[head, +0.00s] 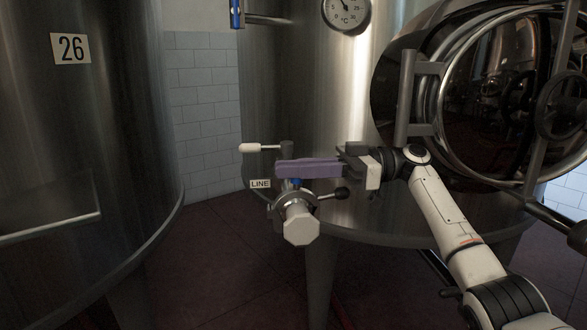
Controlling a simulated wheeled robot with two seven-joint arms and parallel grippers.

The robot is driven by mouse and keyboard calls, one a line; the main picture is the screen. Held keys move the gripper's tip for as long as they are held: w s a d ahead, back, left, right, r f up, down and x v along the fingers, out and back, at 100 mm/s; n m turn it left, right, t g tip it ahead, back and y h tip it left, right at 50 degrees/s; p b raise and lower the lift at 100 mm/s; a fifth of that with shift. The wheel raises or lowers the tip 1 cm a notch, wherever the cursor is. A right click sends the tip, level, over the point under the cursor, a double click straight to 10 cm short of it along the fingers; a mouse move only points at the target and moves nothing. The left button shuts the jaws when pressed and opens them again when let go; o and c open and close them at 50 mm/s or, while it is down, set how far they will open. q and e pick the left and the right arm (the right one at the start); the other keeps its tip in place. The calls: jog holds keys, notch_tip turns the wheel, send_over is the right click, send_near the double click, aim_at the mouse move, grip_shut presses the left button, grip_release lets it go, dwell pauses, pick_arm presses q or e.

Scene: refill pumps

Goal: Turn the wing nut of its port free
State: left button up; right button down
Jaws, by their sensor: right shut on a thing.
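My right gripper (285,168) reaches in from the right with its long purple fingers lying level, just above the port (299,226). The port has a pale faceted end cap and a metal clamp ring around its neck. A small blue piece, which looks like the wing nut (295,182), shows at the top of the clamp, directly under the fingertips. The fingers are shut on it and hide most of it. My left gripper is not in view.
A valve with a white handle (259,148) and a LINE label (260,184) stand close left of the fingers. A large steel tank is behind the port. Another tank, with label 26 (71,48), stands left. A round hatch (510,90) is at right.

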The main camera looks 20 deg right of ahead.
dwell(0.3)
jog(key=c, duration=1.8)
grip_release()
jog(key=shift+c, duration=0.2)
jog(key=shift+f+m+t, duration=0.1)
jog(key=shift+m+t, duration=0.3)
jog(key=shift+t, duration=0.2)
